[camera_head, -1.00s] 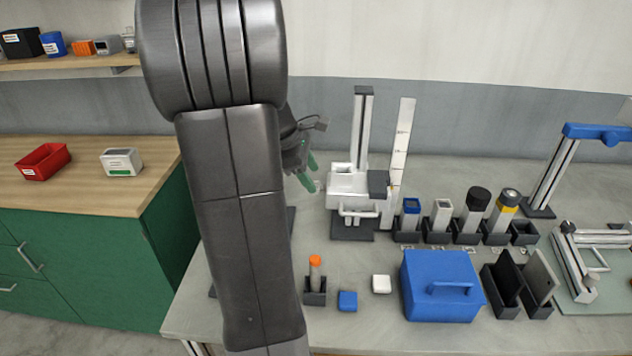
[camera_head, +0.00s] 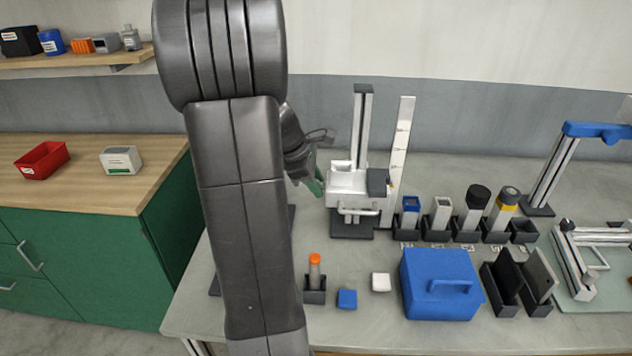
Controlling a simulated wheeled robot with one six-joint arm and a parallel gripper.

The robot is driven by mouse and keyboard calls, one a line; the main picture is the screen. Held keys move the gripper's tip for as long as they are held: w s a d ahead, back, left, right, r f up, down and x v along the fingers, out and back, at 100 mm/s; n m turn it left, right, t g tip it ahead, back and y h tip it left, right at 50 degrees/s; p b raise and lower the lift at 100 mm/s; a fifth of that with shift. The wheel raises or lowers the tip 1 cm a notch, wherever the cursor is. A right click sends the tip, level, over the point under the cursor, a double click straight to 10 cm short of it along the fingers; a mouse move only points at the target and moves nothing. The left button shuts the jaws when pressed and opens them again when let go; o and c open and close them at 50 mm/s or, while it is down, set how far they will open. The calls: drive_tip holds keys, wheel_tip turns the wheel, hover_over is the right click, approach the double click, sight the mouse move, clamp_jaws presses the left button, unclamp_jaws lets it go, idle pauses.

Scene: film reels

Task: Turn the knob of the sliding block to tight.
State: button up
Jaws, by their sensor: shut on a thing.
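The sliding block (camera_head: 352,182) is a white block on an upright metal column (camera_head: 362,125) with a dark base, near the middle of the bench. It has a dark part at its right side and a bar handle at its front. My gripper (camera_head: 318,186) is at the block's left side, with its green fingers partly hidden behind my arm. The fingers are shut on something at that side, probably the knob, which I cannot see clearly. I cannot make out any tight mark.
A white ruler (camera_head: 402,145) stands just right of the column. A row of dark holders (camera_head: 465,236) with several items is further right. A blue box (camera_head: 440,290), a white cap (camera_head: 381,283) and a blue cap (camera_head: 347,299) lie in front. My arm hides the bench's left part.

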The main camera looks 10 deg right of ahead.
drive_tip(key=shift+f+b, duration=0.15)
drive_tip(key=shift+b, duration=0.3)
